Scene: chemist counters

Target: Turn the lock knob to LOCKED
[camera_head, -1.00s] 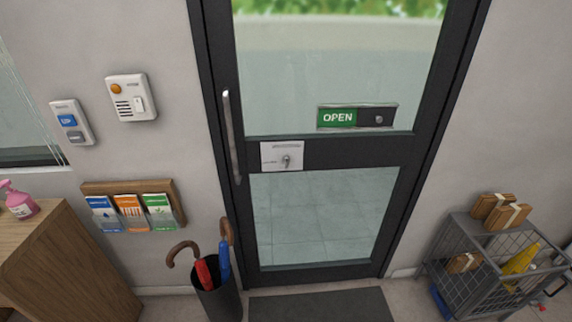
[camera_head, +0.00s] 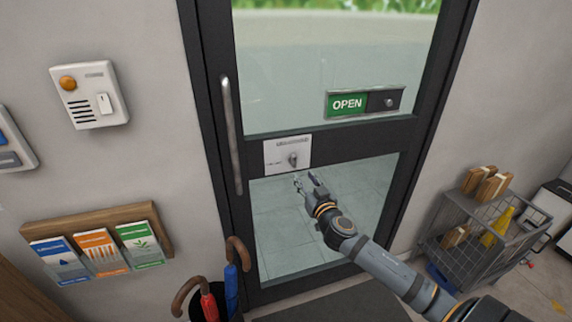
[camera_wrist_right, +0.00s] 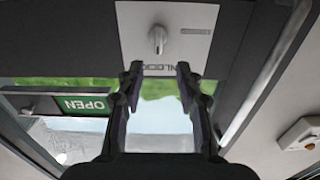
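The lock knob (camera_head: 292,160) is a small grey metal knob on a white plate (camera_head: 275,155) on the glass door's dark middle rail. In the right wrist view, the knob (camera_wrist_right: 157,38) is at the top centre, and its grip looks roughly upright in that picture. Part of a label reading like "UNLOCK" shows beside it, partly cut off by a finger. My right gripper (camera_head: 307,181) is just below the plate in the head view. Its fingers (camera_wrist_right: 160,72) are apart with nothing between them, short of the knob. My left gripper is not in view.
A vertical door handle (camera_head: 231,135) stands left of the plate. A green OPEN slider sign (camera_head: 347,103) is above right. An umbrella stand (camera_head: 232,300), a leaflet rack (camera_head: 95,218) and a white intercom (camera_head: 90,95) are at left. A wire cart (camera_head: 470,255) stands at right.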

